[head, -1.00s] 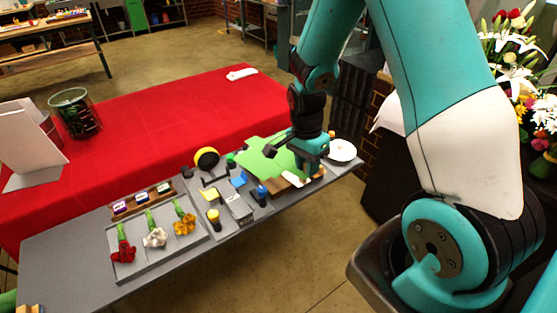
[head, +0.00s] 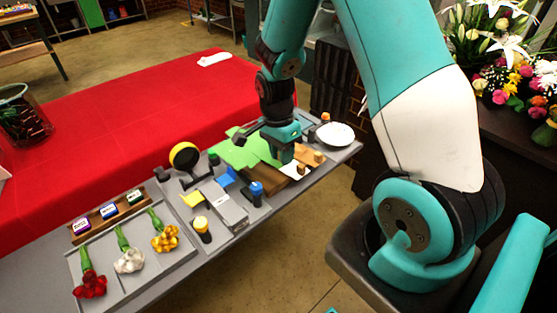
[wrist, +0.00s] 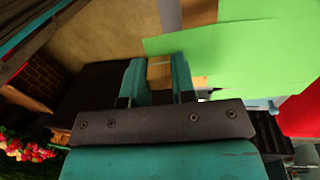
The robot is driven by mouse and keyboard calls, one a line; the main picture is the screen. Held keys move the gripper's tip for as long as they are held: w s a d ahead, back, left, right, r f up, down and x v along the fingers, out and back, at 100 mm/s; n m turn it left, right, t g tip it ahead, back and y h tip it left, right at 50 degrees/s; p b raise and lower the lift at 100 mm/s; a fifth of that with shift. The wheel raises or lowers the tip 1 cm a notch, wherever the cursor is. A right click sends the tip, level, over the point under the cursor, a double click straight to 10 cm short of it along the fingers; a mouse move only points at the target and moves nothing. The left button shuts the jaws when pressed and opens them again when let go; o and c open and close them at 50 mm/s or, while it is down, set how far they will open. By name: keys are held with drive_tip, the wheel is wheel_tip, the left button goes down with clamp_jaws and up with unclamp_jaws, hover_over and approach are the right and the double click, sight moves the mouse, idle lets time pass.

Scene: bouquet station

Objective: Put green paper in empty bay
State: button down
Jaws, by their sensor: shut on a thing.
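The green paper (head: 238,151) lies over the left part of a dark wooden rack (head: 262,171) at the table's right end. In the wrist view the green paper (wrist: 235,55) spreads from the fingers to the right. My gripper (head: 283,150) is low above the rack. In the wrist view its fingers (wrist: 158,82) are shut on a small tan block, which seems to be the paper's grip. White paper (head: 293,170) and brown paper (head: 308,154) lie on the rack, each near a wooden peg. The strip of bare dark wood shows between green and white paper; the far side is hidden.
A white plate (head: 335,134) is right of the rack. A grey tray (head: 150,268) holds three flower bunches. The red cloth (head: 120,120) behind is mostly clear.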

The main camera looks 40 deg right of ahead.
drive_tip(key=shift+w+f, duration=0.1)
drive_tip(key=shift+f, duration=0.4)
drive_tip(key=shift+f+b, duration=3.25)
drive_tip(key=shift+f, duration=0.7)
drive_tip(key=shift+a, duration=0.1)
drive_tip(key=shift+f, duration=0.3)
drive_tip(key=shift+c, duration=2.4)
unclamp_jaws()
